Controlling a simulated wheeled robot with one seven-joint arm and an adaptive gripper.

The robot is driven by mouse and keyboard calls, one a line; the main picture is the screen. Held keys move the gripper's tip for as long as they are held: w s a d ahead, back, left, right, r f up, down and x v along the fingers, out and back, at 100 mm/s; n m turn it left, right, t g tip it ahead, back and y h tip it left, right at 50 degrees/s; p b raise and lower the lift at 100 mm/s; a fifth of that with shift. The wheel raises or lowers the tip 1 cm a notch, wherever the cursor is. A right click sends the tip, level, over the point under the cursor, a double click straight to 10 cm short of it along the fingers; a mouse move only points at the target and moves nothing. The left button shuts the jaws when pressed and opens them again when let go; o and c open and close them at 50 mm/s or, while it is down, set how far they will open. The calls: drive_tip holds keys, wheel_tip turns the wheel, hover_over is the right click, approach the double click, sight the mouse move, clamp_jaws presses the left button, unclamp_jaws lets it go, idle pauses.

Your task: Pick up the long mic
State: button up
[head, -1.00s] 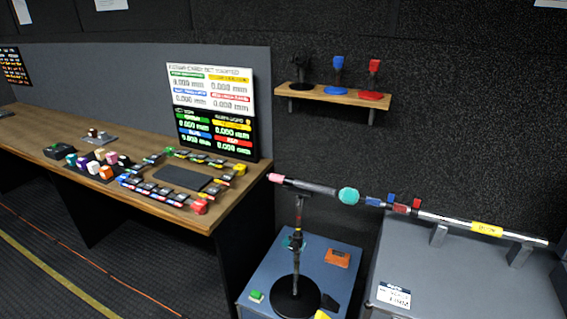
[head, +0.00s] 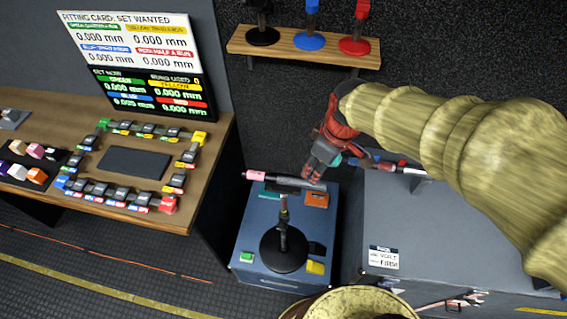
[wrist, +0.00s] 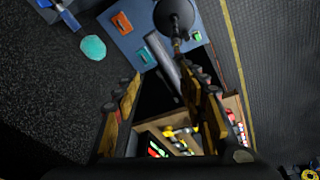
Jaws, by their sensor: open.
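The long mic (head: 290,182), a dark slim tube with a pink end, lies roughly level on a stand with a round black base (head: 284,249). In the wrist view its grey-black body (wrist: 163,62) shows beyond and between the fingertips. My gripper (head: 314,168) is open, just above and behind the mic's right end in the head view; I cannot tell if it touches. It also shows in the wrist view (wrist: 160,78), with fingers spread and nothing held.
The stand is on a blue-grey cabinet (head: 248,235) with an orange box (head: 316,199) and small green and yellow blocks. A pole with coloured bands (head: 385,165) lies over the grey cabinet (head: 430,225) at right. A desk (head: 95,175) with a board is at left.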

sight(285, 178)
drive_tip(key=a+n+p, duration=0.1)
drive_tip(key=a+p, duration=0.1)
drive_tip(key=w+a+n+g+p, duration=0.1)
drive_tip(key=a+n+p, duration=0.1)
drive_tip(key=w+a+n+p, duration=0.1)
drive_tip(key=a+p, duration=0.1)
drive_tip(key=shift+w+a+f+g, duration=0.1)
drive_tip(key=shift+w+f+g, duration=0.15)
drive_tip(key=shift+f+g, duration=0.05)
drive_tip(key=shift+a+f+n+p, duration=0.45)
drive_tip(key=shift+a+n+p, duration=0.15)
drive_tip(key=shift+p, duration=0.1)
drive_tip(key=f, duration=0.5)
drive_tip(key=a+f, duration=0.1)
drive_tip(key=f, duration=0.2)
drive_tip(key=shift+s+a+p, duration=0.1)
drive_tip(key=shift+p, duration=0.2)
drive_tip(key=shift+c, duration=1.3)
drive_tip(key=c, duration=0.7)
clamp_jaws()
